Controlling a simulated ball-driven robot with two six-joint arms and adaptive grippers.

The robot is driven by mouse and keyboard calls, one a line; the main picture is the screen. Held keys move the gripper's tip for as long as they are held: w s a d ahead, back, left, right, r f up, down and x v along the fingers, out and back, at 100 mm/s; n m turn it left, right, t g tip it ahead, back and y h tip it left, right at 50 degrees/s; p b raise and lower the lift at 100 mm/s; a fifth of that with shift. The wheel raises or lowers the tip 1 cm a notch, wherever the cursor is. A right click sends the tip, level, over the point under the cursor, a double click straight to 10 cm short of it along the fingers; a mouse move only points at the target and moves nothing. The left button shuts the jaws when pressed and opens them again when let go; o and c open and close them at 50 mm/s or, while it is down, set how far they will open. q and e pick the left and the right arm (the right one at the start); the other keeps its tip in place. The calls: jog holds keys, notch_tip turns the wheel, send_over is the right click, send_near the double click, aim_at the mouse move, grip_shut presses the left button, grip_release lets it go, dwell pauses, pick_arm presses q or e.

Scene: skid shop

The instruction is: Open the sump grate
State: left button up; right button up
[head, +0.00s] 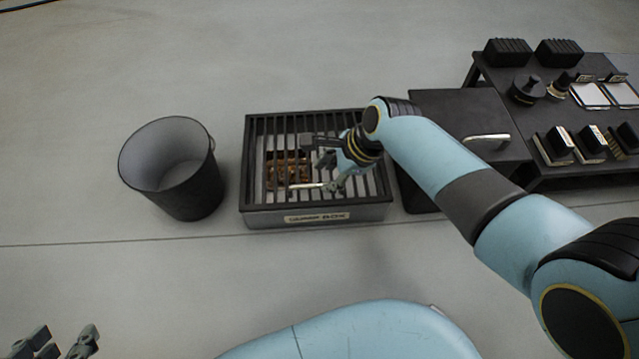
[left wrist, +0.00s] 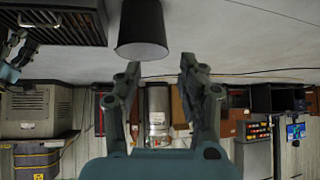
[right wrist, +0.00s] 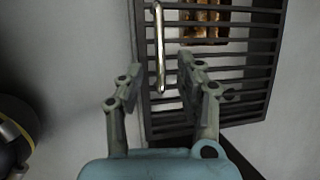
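The sump box (head: 262,217) stands on the floor with a dark slatted grate (head: 250,150) across its top, which looks closed. A pale metal bar handle (head: 305,186) lies along the grate's front part; it also shows in the right wrist view (right wrist: 159,45). My right gripper (head: 327,174) is over the grate, close to the handle's right end. Its fingers (right wrist: 157,75) are open, and the bar appears between and beyond the fingertips; I cannot tell about contact. My left gripper (head: 66,346) is low at the left, away from the box; its fingers (left wrist: 159,72) are open and empty.
Brown-orange material (head: 288,168) shows under the slats. A dark bin (head: 185,195) stands left of the box. A black cabinet (head: 450,110) with a metal handle is at the right, beside a dark table (head: 490,75) with brushes. The floor in front is clear.

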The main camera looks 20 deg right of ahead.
aim_at(317, 185)
jog(key=b+x, duration=0.1)
jog(key=x, duration=0.1)
jog(key=shift+a+f+b, duration=0.15)
jog(key=shift+f+b, duration=0.15)
jog(key=shift+f, duration=0.1)
jog(key=shift+b+x, duration=0.7)
jog(key=shift+x, duration=0.25)
pick_arm(q)
jog(key=w+d+r+t, duration=0.1)
jog(key=w+r+t, duration=0.3)
jog(key=t, duration=0.2)
jog(key=shift+r+m+h, duration=0.35)
jog(key=shift+m+h, duration=0.05)
pick_arm(e)
jog(key=shift+w, duration=0.15)
pick_arm(q)
jog(key=shift+d, duration=0.1)
pick_arm(e)
grip_shut()
